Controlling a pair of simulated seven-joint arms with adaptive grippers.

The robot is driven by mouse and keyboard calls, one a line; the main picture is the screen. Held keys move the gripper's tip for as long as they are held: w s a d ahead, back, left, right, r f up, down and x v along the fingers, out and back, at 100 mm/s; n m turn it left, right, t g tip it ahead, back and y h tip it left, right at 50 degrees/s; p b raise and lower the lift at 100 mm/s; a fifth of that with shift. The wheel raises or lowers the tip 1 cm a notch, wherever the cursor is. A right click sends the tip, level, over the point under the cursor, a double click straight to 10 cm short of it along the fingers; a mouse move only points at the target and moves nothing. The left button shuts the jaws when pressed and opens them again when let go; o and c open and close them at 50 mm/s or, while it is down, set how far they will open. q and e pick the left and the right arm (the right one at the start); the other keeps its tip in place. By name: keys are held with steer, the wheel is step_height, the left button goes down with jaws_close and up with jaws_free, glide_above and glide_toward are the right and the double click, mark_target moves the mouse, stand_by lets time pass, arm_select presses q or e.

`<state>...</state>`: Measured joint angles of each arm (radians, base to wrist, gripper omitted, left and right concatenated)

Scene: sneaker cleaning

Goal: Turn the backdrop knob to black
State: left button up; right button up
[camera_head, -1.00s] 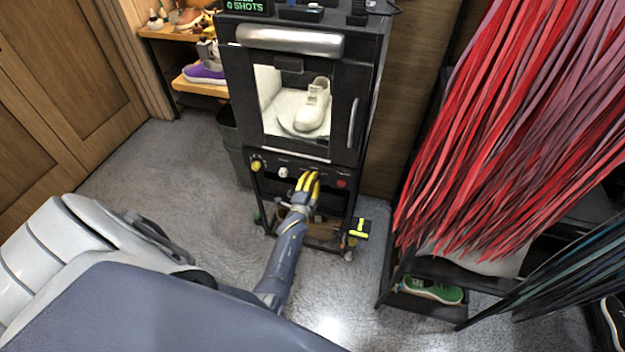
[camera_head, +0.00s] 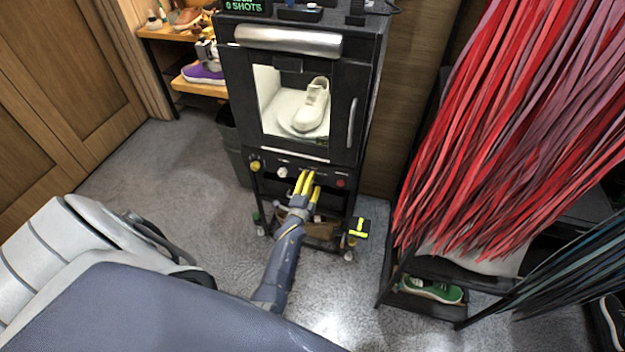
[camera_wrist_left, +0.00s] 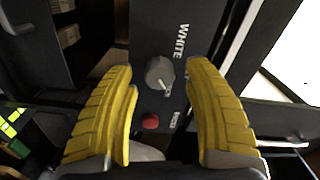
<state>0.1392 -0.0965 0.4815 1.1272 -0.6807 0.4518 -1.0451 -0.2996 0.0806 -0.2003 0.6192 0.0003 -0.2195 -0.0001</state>
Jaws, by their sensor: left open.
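The backdrop knob (camera_wrist_left: 160,74) is a small grey round knob on the black control panel, shown in the left wrist view. The word WHITE is printed beside it, and a smaller label below is too small to read. The knob's light pointer mark points down and slightly right in that picture, away from WHITE. My left gripper (camera_head: 309,181) has yellow fingers and is at the front of the panel, hiding the knob in the head view. In the left wrist view its open fingers (camera_wrist_left: 160,66) lie on either side of the knob. Contact cannot be told. My right gripper is out of view.
A red button (camera_wrist_left: 150,122) is near the knob. The panel also has a yellow knob (camera_head: 256,165) and a white knob (camera_head: 283,172). Above is the photo booth (camera_head: 348,62) with a white sneaker (camera_head: 314,103) inside. Red strips (camera_head: 490,130) hang at the right.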

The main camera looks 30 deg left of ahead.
arm_select(q)
steer(key=v, duration=1)
steer(key=shift+s, duration=0.15)
